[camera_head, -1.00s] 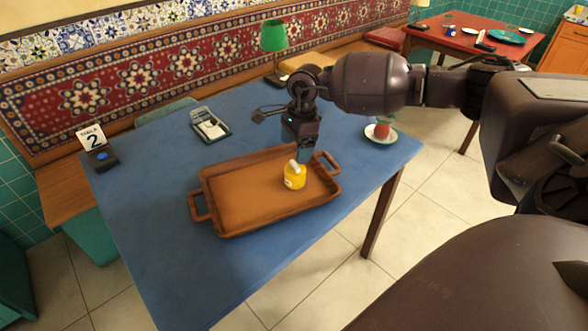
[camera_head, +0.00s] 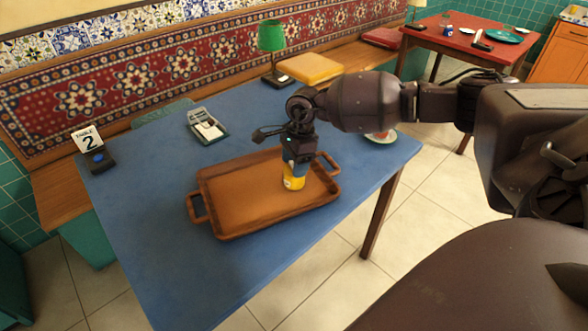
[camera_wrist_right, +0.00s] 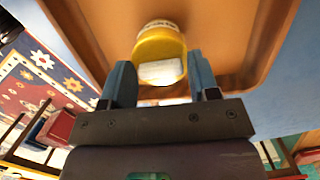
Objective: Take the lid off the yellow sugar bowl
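The yellow sugar bowl (camera_head: 292,184) stands upright on the brown wooden tray (camera_head: 240,214), with its lid on. My left gripper is in neither view.
The tray rests on a blue table (camera_head: 150,215). A green lamp (camera_head: 272,38), a bill tray (camera_head: 207,126) and a table number sign (camera_head: 88,140) stand towards the back and left. A saucer (camera_head: 381,137) is partly hidden behind my right arm. The front left of the table is clear.

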